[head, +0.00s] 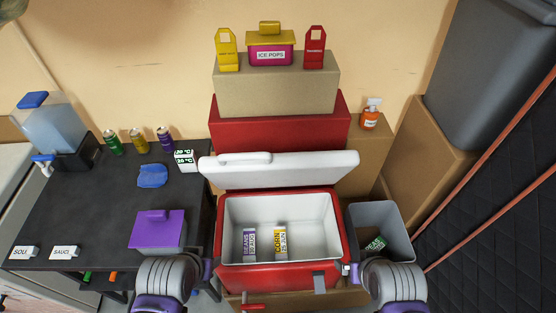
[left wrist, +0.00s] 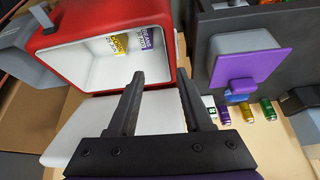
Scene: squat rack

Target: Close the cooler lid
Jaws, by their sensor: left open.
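The red cooler (head: 226,275) stands open at the centre of the head view, its white inside showing. Its white lid (head: 310,172) is raised at the back. Two small labelled packets, one purple (head: 249,243) and one yellow (head: 280,241), are inside. In the left wrist view the cooler (left wrist: 50,37) is at the upper left and the lid (left wrist: 108,122) is below it, partly behind my fingers. My left gripper (left wrist: 159,75) is open, with nothing between its fingers. Only part of my right arm shows, at the cooler's right front; its fingers are out of sight.
A black table (head: 95,205) on the left holds a purple-lidded container (head: 158,231), cans and a drink dispenser (head: 52,130). A grey bin (head: 396,228) stands right of the cooler. Boxes (head: 280,90) are stacked behind the lid, with an orange bottle (head: 371,115) to the right.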

